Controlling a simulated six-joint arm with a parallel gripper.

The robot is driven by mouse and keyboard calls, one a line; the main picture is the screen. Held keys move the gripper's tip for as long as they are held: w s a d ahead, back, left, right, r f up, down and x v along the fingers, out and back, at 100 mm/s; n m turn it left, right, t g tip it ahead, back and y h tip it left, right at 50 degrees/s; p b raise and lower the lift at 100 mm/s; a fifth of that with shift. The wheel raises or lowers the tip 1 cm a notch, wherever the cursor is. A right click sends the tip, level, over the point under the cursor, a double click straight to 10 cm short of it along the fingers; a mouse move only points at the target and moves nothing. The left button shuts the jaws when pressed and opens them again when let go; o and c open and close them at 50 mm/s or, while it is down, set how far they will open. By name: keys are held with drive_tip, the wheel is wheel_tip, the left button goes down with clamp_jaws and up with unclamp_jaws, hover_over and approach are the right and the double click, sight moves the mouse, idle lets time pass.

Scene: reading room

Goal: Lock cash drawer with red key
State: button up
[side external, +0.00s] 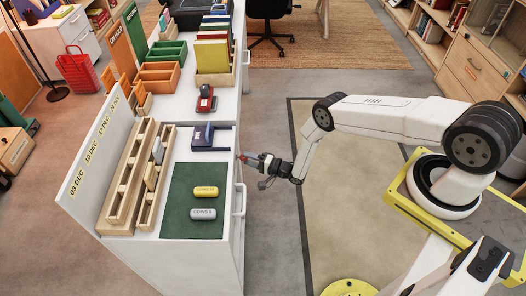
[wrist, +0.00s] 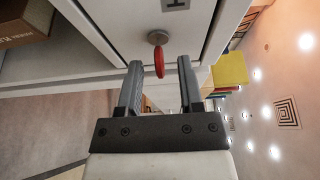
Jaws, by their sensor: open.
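The red key (wrist: 159,62) stands in a round metal lock (wrist: 158,37) on the white drawer front (wrist: 120,22) in the wrist view. Its red head points out from the lock toward my gripper. My gripper (wrist: 158,68) is open, with one finger on each side of the key head and a visible gap to each. In the side view my gripper (side external: 258,160) is at the right face of the white desk (side external: 215,165), near its top edge. The red key is small there, at the fingertips, and the lock is hidden.
Wooden racks (side external: 128,185) and a red stapler-like item (side external: 207,98) stand behind. Drawer handles (side external: 240,199) stick out from the desk face. The floor beside it is clear.

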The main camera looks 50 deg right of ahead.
sight(242, 157)
drive_tip(key=shift+x, duration=1.1)
clamp_jaws()
